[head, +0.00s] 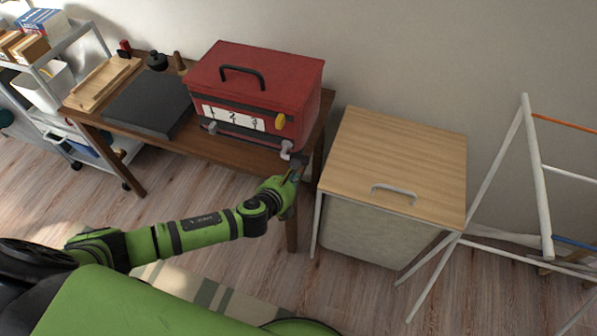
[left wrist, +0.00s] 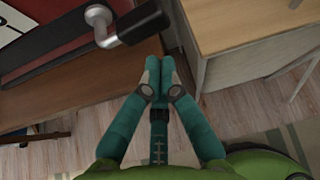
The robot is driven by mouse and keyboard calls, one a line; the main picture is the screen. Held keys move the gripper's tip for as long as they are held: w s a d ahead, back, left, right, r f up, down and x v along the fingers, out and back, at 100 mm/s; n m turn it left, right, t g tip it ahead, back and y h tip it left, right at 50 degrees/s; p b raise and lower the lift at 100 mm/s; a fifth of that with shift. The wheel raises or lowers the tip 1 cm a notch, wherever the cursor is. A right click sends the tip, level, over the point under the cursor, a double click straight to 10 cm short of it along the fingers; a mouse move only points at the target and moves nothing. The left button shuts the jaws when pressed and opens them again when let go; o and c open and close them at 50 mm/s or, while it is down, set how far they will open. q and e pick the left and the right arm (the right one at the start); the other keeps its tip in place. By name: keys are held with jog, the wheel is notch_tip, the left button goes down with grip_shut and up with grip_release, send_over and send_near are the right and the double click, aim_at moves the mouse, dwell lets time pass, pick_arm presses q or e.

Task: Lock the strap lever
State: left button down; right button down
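A red box (head: 256,80) with a black top handle stands on the brown desk. On its lower front right corner is a lever with a grey pivot (head: 287,147) and a dark handle; I take it as the strap lever. In the left wrist view the pivot (left wrist: 100,16) is at the top, and the dark handle (left wrist: 146,22) points right. My left gripper (head: 298,168) is just below the handle in the head view. In the left wrist view its fingertips (left wrist: 160,66) are together, with nothing seen between them. Contact with the handle cannot be told. My right gripper is out of view.
A wooden-topped cabinet (head: 394,160) with a grey handle stands close right of my left gripper. The desk (head: 225,150) also holds a dark flat case (head: 150,100) and a wooden tray (head: 103,83). A white frame (head: 540,180) stands at the right. A shelf rack is at the far left.

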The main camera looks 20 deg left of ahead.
pick_arm(q)
jog(key=x, duration=0.4)
jog(key=shift+w+f, duration=0.15)
jog(key=shift+w, duration=0.05)
